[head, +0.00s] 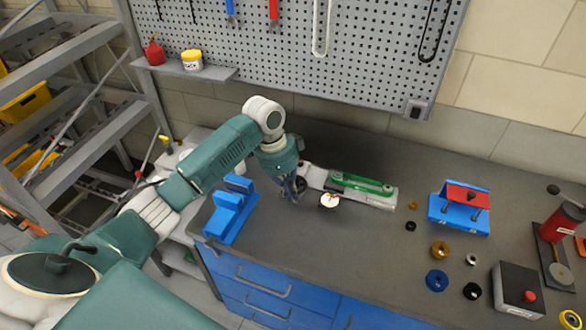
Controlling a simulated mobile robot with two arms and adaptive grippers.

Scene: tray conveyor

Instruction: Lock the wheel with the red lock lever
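A small conveyor with a green belt frame (362,183) on a pale base lies toward the back of the grey workbench. At its left end a dark round part, possibly the wheel, shows beside my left gripper (291,194), partly hidden by it. A small reddish spot shows near that end; I cannot tell whether it is the red lock lever. A round white piece (329,201) with small coloured marks sits in front of the conveyor. My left gripper points down at the conveyor's left end; its fingers are too small and dark to read. My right gripper is out of view.
A blue vise-like block (230,212) stands left of my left gripper. A blue fixture with a red top (461,200), several small rings and a box with a red button (518,291) are on the right. The bench's front middle is clear.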

